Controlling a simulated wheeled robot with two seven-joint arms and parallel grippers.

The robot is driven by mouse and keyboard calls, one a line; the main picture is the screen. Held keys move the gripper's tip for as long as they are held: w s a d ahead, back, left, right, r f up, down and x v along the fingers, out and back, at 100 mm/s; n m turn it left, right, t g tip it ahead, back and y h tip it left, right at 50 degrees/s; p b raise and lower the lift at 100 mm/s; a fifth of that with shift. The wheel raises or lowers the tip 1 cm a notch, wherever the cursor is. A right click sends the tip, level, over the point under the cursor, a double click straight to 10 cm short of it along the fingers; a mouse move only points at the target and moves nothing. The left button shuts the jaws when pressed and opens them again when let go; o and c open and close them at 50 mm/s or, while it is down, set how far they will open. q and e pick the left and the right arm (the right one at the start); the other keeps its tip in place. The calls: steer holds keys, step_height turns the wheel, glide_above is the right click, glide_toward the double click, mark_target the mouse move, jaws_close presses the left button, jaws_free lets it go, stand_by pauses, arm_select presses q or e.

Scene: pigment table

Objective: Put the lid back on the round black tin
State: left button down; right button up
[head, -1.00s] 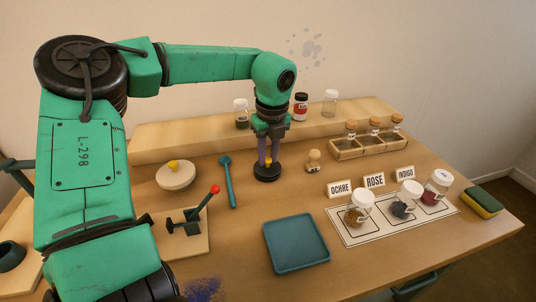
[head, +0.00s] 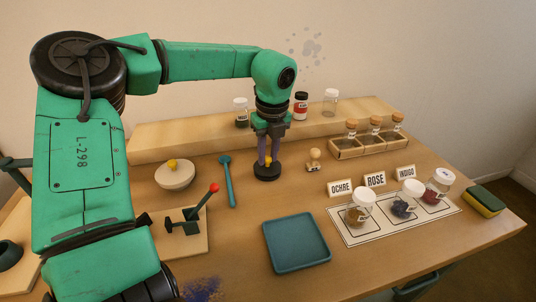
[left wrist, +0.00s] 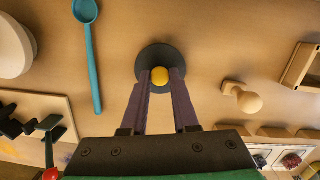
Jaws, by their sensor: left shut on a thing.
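A round black piece (head: 267,175) with a yellow knob stands on the table below my left gripper. My left gripper (head: 268,160) points straight down and is shut on this knob, one purple finger on each side. I cannot tell whether the black piece is the lid alone or the lid sitting on the tin. My right gripper is not in view.
A teal spoon (head: 229,182) and a pale round pot (head: 175,177) lie left. A wooden stamp (head: 314,161) stands close on the right. A teal tray (head: 297,244) and a mat (head: 360,237) with jars are nearer. A wooden shelf (head: 180,145) runs behind.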

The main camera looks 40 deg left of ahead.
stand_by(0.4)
arm_select(q)
steer(key=shift+f+b, duration=0.15)
steer(key=shift+b, duration=0.3)
stand_by(0.4)
stand_by(0.3)
steer(key=shift+c, duration=0.6)
jaws_free()
steer(key=shift+r+p, duration=2.45)
steer(key=shift+r, duration=1.15)
steer(key=shift+f, duration=0.1)
